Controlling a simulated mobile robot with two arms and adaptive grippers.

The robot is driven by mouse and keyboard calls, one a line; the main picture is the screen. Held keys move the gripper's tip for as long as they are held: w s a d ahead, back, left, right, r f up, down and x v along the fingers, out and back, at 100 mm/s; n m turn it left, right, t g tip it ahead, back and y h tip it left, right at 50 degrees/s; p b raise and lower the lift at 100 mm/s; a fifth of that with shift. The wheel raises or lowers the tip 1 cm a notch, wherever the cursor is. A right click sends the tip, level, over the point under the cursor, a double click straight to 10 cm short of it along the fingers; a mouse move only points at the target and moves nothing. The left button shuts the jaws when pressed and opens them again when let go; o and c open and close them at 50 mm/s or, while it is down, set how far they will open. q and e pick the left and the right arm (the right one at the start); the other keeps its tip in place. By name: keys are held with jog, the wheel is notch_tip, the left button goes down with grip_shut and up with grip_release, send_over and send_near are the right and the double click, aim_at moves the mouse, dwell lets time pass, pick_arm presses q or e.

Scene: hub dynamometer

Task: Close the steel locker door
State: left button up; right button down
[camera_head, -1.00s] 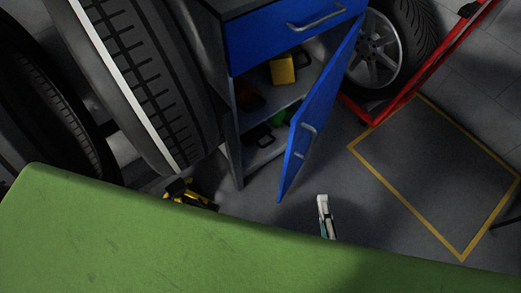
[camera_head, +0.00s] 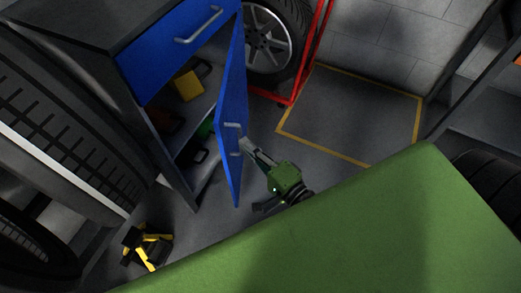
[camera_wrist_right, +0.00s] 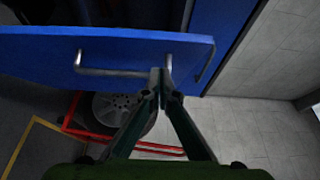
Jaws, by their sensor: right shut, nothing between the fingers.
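The steel locker (camera_head: 176,181) is a dark grey cabinet with a blue drawer (camera_head: 176,48) above an open compartment. Its blue door (camera_head: 232,98) stands open, swung outward, with a metal handle (camera_head: 233,125) on its outer face. My right gripper (camera_head: 244,146) is shut and empty, its tips at the door's outer face beside the handle. In the right wrist view, the blue door (camera_wrist_right: 60,52) spans the top, and the shut fingertips (camera_wrist_right: 160,82) overlap the right end of the handle (camera_wrist_right: 110,72); contact is unclear. My left gripper is not in view.
Inside the locker are a yellow item (camera_head: 188,86) and other dark items. A wheel (camera_head: 269,38) sits by a red frame (camera_head: 318,45) behind the door. A yellow-lined floor area (camera_head: 355,115) is clear. Large tyres (camera_head: 60,140) stand left; a yellow-black object (camera_head: 148,248) lies low.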

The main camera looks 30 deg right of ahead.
aim_at(223, 136)
jog(key=shift+w+a, duration=0.5)
jog(key=shift+a, duration=0.4)
jog(key=shift+w+a, duration=0.5)
jog(key=shift+a, duration=0.35)
jog(key=shift+a, duration=0.1)
